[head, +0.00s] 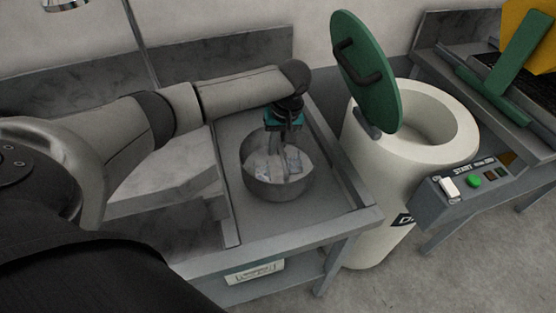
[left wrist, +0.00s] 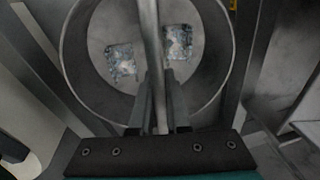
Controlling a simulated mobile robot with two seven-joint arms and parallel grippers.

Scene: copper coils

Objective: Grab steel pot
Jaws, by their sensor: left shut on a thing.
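The steel pot (head: 276,189) is a round grey open vessel on the grey metal table, with a few pale, patterned pieces (head: 293,159) lying inside. In the left wrist view the pot (left wrist: 82,85) is seen from above, with a thin bar-like handle (left wrist: 151,40) crossing over its opening. My left gripper (head: 277,150) points down over the pot. In the left wrist view its fingers (left wrist: 160,118) are on both sides of the handle, shut on it. My right gripper is not in view.
A white cylindrical vessel (head: 376,165) with a raised green lid (head: 366,72) stands right of the table (head: 232,135). A control box (head: 462,188) with a green button is beside it. A raised ledge runs along the table's right side.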

